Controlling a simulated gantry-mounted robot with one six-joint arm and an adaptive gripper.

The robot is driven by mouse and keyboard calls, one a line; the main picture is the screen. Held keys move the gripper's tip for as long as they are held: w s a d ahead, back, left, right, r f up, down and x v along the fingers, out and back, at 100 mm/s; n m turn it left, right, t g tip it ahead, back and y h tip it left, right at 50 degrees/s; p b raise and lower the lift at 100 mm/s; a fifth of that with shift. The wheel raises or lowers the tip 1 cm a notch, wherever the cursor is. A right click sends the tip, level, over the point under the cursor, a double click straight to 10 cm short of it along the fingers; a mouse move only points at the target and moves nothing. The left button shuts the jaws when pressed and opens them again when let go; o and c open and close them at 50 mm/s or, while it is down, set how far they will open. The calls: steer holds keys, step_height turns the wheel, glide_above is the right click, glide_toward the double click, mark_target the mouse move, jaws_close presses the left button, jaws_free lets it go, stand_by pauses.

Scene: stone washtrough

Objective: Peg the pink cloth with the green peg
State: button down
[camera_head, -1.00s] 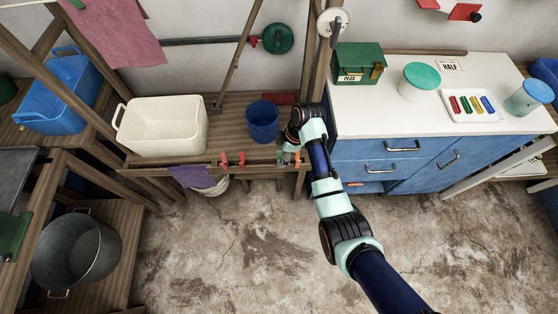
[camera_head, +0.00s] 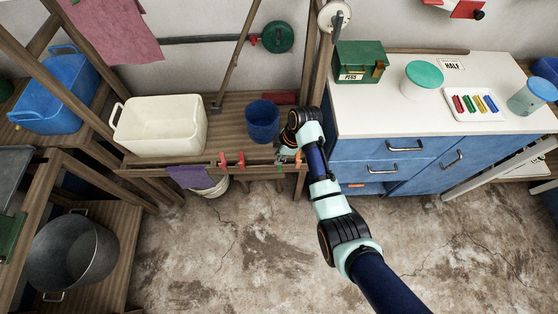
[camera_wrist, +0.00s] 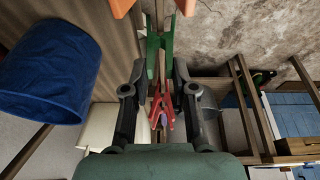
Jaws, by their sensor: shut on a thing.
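The pink cloth (camera_head: 112,32) hangs at the top left in the head view, far from my gripper. In the wrist view, my gripper (camera_wrist: 160,68) is shut on the green peg (camera_wrist: 166,45), which stands between the fingertips. Orange peg parts (camera_wrist: 122,6) show beside it at the top edge. Red pegs (camera_wrist: 160,108) show between the fingers, farther off along the rail. The pink cloth is not in the wrist view.
Red pegs (camera_head: 241,159) sit on the rail, near a hanging purple cloth (camera_head: 192,178). The blue bucket (camera_head: 262,122) stands close left of my gripper. A white tub (camera_head: 160,128) is farther left. A white-topped cabinet (camera_head: 400,118) stands to the right.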

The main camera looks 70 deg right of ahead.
stand_by(0.3)
step_height(320, 180, up, 6)
steer(key=p, duration=0.6)
steer(key=shift+a, duration=0.15)
